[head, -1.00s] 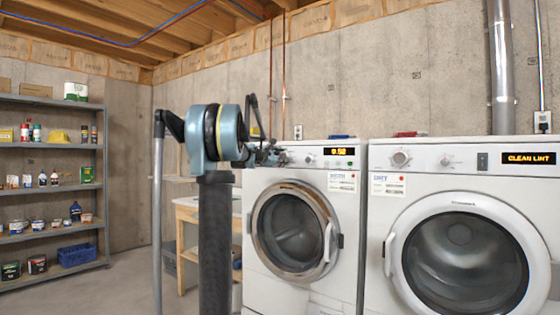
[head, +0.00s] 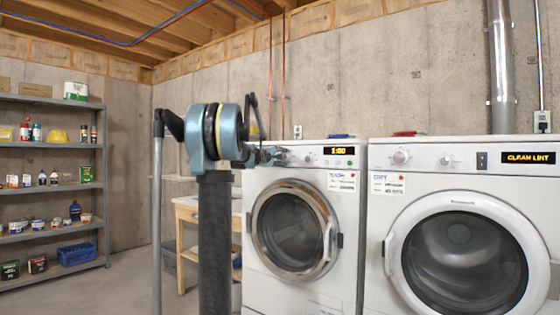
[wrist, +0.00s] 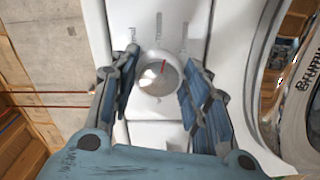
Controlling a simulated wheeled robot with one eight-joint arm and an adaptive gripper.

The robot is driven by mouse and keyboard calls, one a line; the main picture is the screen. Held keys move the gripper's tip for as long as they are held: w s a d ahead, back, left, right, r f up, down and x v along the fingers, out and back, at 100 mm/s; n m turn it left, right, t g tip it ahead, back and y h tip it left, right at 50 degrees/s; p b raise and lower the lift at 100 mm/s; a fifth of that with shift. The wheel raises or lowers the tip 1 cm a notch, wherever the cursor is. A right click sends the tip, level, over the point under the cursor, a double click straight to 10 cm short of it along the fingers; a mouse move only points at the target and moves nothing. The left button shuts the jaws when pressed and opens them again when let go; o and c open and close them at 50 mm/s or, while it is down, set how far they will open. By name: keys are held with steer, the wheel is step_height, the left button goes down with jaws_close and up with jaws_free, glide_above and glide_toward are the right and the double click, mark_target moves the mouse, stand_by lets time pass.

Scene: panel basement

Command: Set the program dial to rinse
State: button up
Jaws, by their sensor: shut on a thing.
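The washer (head: 315,175) is the left of two white front-loading machines, and its small display (head: 338,150) reads 1:00. Its program dial (wrist: 153,76) is a round pale knob with a red pointer line, which points up and slightly right in the wrist view. In the head view my gripper (head: 272,155) is at the left end of the washer's panel and hides the dial.
A smaller knob (head: 310,158) and a green button are on the panel right of my gripper. The dryer (head: 380,240) stands close on the right, its display reading CLEAN LINT. A wooden table (head: 188,213) is behind my arm. Shelves (head: 50,188) line the left wall.

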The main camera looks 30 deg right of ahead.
steer(key=m, duration=1.6)
steer(key=w+m, duration=0.1)
steer(key=m, duration=0.6)
steer(key=shift+a+f+m, duration=0.2)
steer(key=shift+a+m, duration=0.05)
steer(key=shift+m, duration=0.15)
steer(key=o, duration=1)
steer(key=v, duration=1.2)
